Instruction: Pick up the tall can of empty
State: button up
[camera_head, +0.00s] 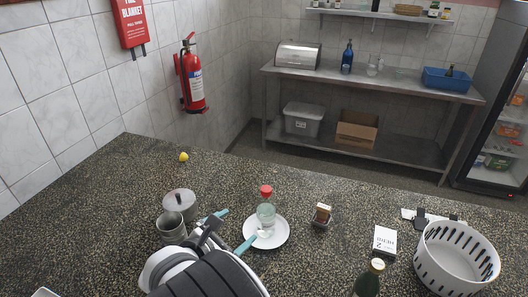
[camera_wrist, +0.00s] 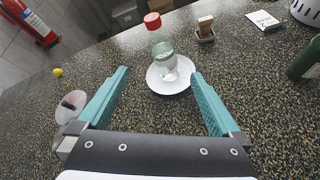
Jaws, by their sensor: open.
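In the head view, an open-topped grey metal can (camera_head: 171,229) stands upright on the speckled counter, just left of my gripper (camera_head: 243,224). Its lower part is partly hidden by my arm. I see no readable label on either. My gripper (camera_wrist: 160,74) is open and empty, its teal fingers spread. Its right fingertip is near the white plate (camera_head: 281,236), on which a clear red-capped bottle (camera_head: 266,212) stands.
A small yellow object (camera_head: 184,157) lies farther back. The back of the counter is mostly clear.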

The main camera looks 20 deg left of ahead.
jog(key=s+a+f+n+y, duration=0.3)
jog(key=s+a+n+y, duration=0.15)
jog(key=a, duration=0.35)
jog(key=s+a+f+n+y, duration=0.35)
jog(key=a+n, duration=0.25)
jog(key=a, duration=0.3)
send_near(175, 221)
jog(key=w+a, duration=0.1)
jog(key=w+a+f, duration=0.1)
jog(key=w, duration=0.1)
jog(key=shift+f+h, duration=0.15)
jog(key=shift+h, duration=0.25)
jog(key=x, duration=0.5)
jog(key=shift+w+f, duration=0.1)
jog(key=shift+w, duration=0.3)
jog(key=c, duration=1)
